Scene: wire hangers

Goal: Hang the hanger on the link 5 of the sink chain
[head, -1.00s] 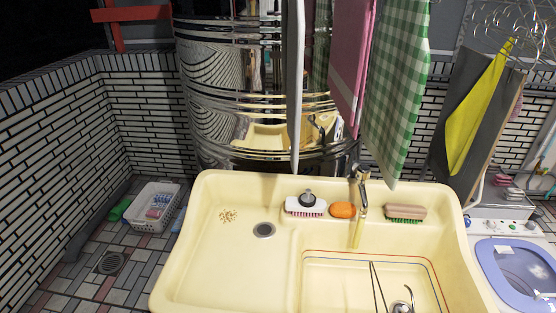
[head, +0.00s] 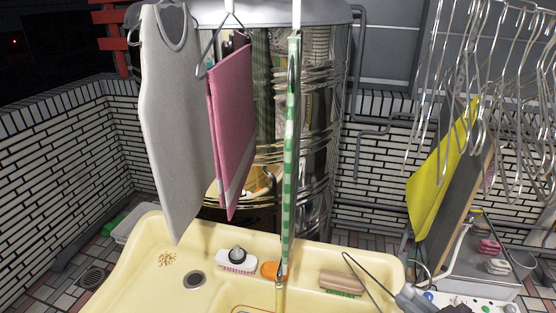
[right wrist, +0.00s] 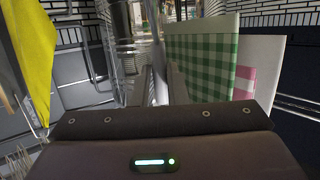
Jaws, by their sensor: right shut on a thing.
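A thin grey wire hanger (head: 356,272) shows over the right part of the sink in the head view. My right gripper (head: 408,298) is at the lower right edge of that view, shut on the hanger. In the right wrist view its fingers (right wrist: 161,86) show end-on, and the held wire is hard to make out. The sink chain's links cannot be told apart. A grey garment (head: 176,130), a pink towel (head: 232,130) and a green checked towel (head: 290,150), seen nearly edge-on, hang above the sink. My left gripper is out of view.
The cream sink (head: 140,285) holds a white brush (head: 236,262), an orange soap (head: 268,270) and a brown brush (head: 341,282) on its back ledge. Several bare wire hangers (head: 490,80) hang at the upper right, near a yellow cloth (head: 437,175). A steel tank stands behind.

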